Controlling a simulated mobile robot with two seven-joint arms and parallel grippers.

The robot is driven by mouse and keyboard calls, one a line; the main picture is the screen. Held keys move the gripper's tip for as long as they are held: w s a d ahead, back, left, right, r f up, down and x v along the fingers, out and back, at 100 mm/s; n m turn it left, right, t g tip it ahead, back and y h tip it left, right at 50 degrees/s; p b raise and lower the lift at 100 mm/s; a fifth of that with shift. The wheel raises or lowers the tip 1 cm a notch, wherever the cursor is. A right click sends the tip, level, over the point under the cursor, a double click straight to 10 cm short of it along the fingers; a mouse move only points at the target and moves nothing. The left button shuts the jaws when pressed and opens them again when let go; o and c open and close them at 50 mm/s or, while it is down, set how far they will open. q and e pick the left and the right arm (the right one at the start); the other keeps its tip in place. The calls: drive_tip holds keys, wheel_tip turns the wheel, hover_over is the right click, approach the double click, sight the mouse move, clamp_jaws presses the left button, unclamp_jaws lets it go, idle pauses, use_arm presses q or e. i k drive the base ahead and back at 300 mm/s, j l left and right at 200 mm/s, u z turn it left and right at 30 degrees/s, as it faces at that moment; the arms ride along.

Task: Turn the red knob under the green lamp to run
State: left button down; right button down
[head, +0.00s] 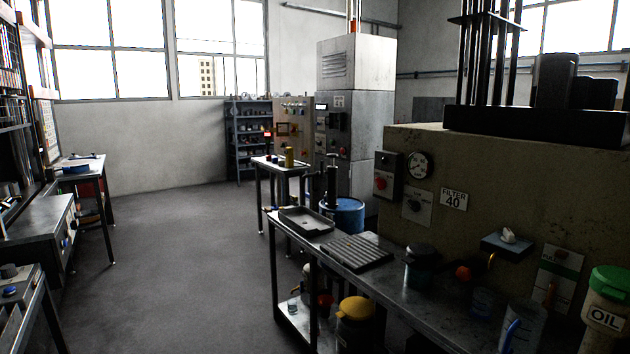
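A round red knob or button (381,183) sits on a dark box on the side of the large tan machine (520,200) at the right. I cannot make out a lit green lamp above it. A beige panel (291,125) at the back carries several small coloured lamps and knobs, too small to tell apart. The grey cabinet (356,70) beside it has a control face (332,122) with small dark parts and a small red spot. No pointer position or "run" label can be read. Neither of my grippers is in view.
A metal bench (400,290) along the tan machine holds a tray (305,222), a ribbed plate (350,252), jars and a green-lidded oil container (607,300). A small table (280,168) stands before the panel. Benches line the left. The grey floor (180,260) between is clear.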

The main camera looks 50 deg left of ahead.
sight(381, 184)
drive_tip(key=l+u, duration=0.15)
drive_tip(key=u, duration=0.75)
drive_tip(key=i+l, duration=0.05)
